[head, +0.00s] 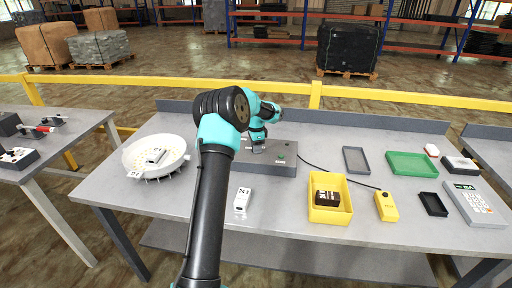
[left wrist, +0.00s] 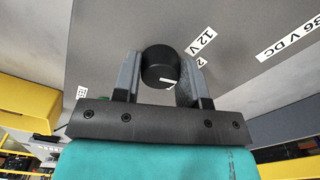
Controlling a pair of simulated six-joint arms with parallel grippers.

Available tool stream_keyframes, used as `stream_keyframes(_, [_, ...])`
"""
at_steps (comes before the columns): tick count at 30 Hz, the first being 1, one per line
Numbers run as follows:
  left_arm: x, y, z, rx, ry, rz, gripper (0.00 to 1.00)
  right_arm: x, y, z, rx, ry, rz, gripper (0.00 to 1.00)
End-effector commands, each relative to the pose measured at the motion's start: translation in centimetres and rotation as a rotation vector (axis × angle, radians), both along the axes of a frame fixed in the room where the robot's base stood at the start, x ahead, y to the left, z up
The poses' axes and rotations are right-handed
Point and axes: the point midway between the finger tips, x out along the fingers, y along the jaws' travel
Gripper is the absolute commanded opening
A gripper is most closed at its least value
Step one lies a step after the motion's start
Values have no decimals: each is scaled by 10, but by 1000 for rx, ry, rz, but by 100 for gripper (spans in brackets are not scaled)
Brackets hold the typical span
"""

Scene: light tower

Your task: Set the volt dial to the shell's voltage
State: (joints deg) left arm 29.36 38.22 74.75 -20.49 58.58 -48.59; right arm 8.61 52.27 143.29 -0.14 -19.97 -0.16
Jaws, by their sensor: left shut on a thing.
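The grey control box (head: 284,170) stands at the back middle of the table. My left gripper (head: 258,148) reaches down over it. In the left wrist view the left gripper (left wrist: 162,85) is shut on the black volt dial (left wrist: 159,62), one finger on each side. A white mark shows low on the dial's face. A "12 V" label (left wrist: 203,40) lies beside the dial, and another label is partly hidden by a finger. A small white block (head: 242,199) in front of the box bears a label that looks like "24 V". My right gripper is out of view.
A white round dish (head: 140,147) with labels stands at the left. A yellow bin (head: 330,215) with a black part, a yellow device (head: 387,206), a grey tray (head: 356,160), a green tray (head: 412,165) and a keypad unit (head: 475,203) are at the right. A cable runs from the box.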

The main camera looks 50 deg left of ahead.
Motion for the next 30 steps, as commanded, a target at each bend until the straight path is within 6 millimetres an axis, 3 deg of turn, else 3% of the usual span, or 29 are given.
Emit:
stream_keyframes(11, [0, 0, 0, 0, 0, 157, 15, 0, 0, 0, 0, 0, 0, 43])
stream_keyframes(30, [0, 0, 1, 1, -1, 658, 15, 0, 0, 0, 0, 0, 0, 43])
